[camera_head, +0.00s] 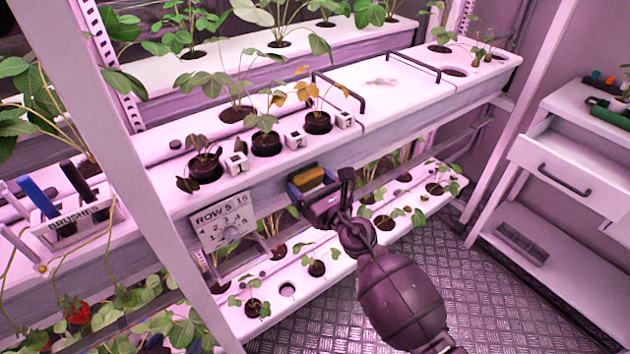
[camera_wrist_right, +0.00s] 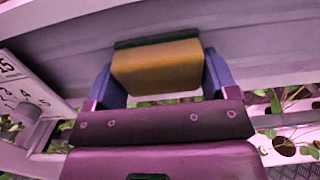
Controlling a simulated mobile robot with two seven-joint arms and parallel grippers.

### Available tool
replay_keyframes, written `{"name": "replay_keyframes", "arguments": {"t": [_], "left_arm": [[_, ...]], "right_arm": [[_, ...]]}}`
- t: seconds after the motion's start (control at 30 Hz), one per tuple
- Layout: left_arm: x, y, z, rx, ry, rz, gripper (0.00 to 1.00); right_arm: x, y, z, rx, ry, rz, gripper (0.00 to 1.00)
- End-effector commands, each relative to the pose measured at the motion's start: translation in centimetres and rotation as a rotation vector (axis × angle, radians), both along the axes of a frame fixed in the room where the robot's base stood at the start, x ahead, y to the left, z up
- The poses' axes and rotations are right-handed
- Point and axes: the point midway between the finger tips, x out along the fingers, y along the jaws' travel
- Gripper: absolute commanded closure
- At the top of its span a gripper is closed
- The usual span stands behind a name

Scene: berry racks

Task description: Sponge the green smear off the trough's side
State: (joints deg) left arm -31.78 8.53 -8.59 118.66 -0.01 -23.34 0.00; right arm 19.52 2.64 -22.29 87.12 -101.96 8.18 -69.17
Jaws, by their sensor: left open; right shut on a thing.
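My right gripper (camera_head: 312,190) is shut on a yellow-brown sponge (camera_head: 308,176) with a dark green layer. In the right wrist view the sponge (camera_wrist_right: 157,68) sits between the blue fingers, its dark green layer facing the trough's side (camera_wrist_right: 255,38). The sponge is at or very near that side; I cannot tell whether it touches. The white trough (camera_head: 400,82) runs across the rack, and its side (camera_head: 400,128) shows greyish-purple. I see no clear green smear; the sponge and gripper hide part of the side. My left gripper is not in view.
A row sign (camera_head: 224,218) hangs left of the sponge. Potted seedlings (camera_head: 266,140) and number blocks stand along the trough's top. Lower shelves (camera_head: 335,268) hold more plants. A brush holder (camera_head: 75,228) is at left. An open drawer (camera_head: 565,165) stands at right.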

Motion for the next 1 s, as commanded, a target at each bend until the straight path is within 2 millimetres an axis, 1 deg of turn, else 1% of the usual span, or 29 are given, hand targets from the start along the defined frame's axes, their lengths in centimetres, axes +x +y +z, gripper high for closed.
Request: {"name": "replay_keyframes", "arguments": {"t": [0.27,1.0], "left_arm": [[-0.2,0.0,-0.1,-0.001,0.004,0.002,0.28],[-0.6,0.1,-0.4,-0.002,0.014,0.005,0.28]], "right_arm": [[-0.2,0.0,0.0,0.001,0.000,0.004,0.40],[-4.6,-3.3,-1.3,0.000,0.000,0.002,0.40]]}}
